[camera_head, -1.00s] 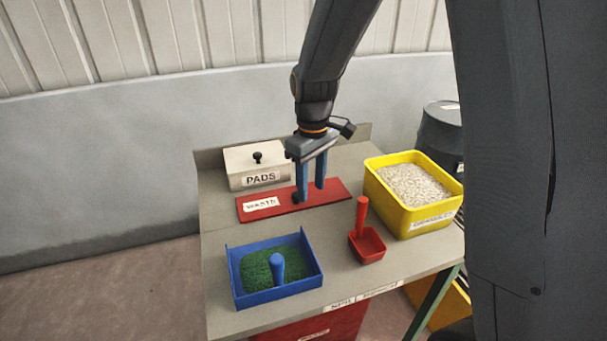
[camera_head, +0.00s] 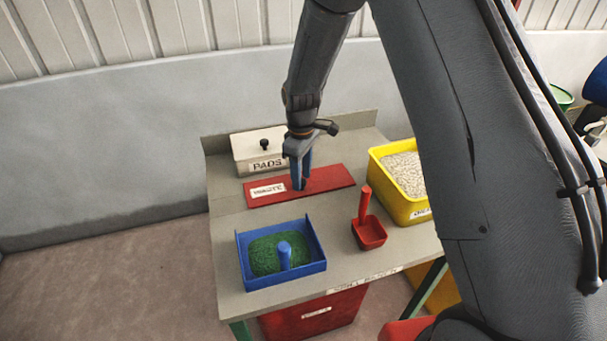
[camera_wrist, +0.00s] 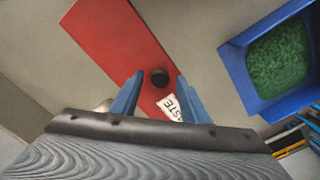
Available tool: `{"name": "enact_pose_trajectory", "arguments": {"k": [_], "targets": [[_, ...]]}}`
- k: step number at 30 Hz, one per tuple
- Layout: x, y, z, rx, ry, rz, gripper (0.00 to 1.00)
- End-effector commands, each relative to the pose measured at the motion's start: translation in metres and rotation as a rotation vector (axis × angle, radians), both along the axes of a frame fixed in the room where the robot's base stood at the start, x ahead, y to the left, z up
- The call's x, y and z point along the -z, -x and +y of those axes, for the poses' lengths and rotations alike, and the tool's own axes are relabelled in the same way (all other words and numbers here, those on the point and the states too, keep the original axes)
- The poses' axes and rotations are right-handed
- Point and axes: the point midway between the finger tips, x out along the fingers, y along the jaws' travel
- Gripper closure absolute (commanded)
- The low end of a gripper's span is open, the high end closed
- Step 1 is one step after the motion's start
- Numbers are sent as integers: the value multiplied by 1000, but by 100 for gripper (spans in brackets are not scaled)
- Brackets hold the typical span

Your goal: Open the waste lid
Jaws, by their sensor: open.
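The waste lid is a flat red panel (camera_head: 328,178) with a white label, lying flush on the grey bench. It also shows in the wrist view (camera_wrist: 108,38), with a round black knob (camera_wrist: 159,77) on it. My gripper (camera_head: 301,186) points down over the middle of the lid. In the wrist view my gripper (camera_wrist: 158,80) is open, with one blue finger on each side of the knob and nothing held. I cannot tell how far the fingertips are above the lid. In the head view the fingers mostly hide the knob.
A white PADS box (camera_head: 245,152) stands behind the lid. A blue tray (camera_head: 314,273) with green material stands in front. A red scoop (camera_head: 370,234) and a yellow bin of granules (camera_head: 411,210) are to the right. A red bin (camera_head: 320,318) is under the bench (camera_head: 225,235).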

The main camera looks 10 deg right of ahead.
Motion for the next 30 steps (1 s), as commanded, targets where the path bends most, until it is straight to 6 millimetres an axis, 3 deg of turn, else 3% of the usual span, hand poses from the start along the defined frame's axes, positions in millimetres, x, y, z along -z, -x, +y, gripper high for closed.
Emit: {"name": "enact_pose_trajectory", "arguments": {"k": [11,18,30], "targets": [[5,-1,-1,1,0,-1,59],[5,0,-1,1,0,-1,99],[2,1,-3,6,7,33,100]]}}
